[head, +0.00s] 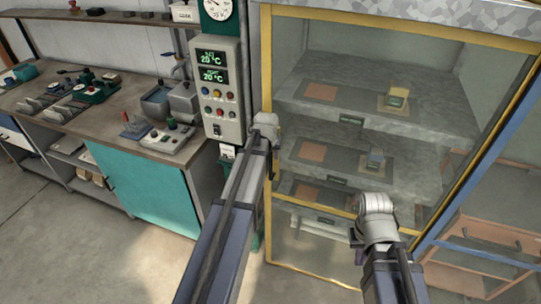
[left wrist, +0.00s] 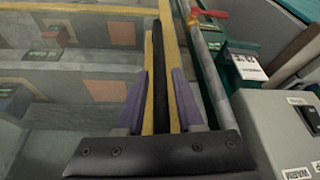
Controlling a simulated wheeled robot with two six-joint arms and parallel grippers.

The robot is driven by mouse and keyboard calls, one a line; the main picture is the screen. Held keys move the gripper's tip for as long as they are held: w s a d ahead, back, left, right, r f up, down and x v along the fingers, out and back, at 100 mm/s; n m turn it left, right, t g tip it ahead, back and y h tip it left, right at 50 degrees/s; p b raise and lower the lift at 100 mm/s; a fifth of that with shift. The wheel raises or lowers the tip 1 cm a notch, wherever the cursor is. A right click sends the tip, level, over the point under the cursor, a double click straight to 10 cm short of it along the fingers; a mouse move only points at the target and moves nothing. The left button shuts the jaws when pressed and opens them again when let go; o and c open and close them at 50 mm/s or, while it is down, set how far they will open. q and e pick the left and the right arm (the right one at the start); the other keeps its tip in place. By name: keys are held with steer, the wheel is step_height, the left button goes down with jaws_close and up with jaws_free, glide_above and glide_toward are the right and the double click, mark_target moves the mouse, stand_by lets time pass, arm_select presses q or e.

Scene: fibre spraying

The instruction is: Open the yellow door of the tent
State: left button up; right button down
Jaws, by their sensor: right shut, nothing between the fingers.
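The yellow-framed glass door (head: 266,60) of the tent closes the front of the cabinet in the head view. Its yellow frame (left wrist: 171,50) runs up the middle of the left wrist view. A long black bar, seemingly the door handle (left wrist: 159,75), stands in front of that frame. My left gripper (left wrist: 160,105) has its purple fingers apart, one on each side of the black bar, with gaps showing. In the head view my left gripper (head: 272,140) is at the door's left edge, its fingers mostly hidden. My right gripper (head: 357,238) is in front of the lower glass, away from the handle.
Behind the glass are shelves (head: 350,110) with orange squares and small boxes. A control panel (head: 222,95) with green displays stands just left of the door. Further left is a workbench (head: 130,95) with tools and a teal cabinet (head: 140,190). Open floor lies at lower left.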

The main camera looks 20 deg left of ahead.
arm_select(q)
jaws_close()
stand_by(1.1)
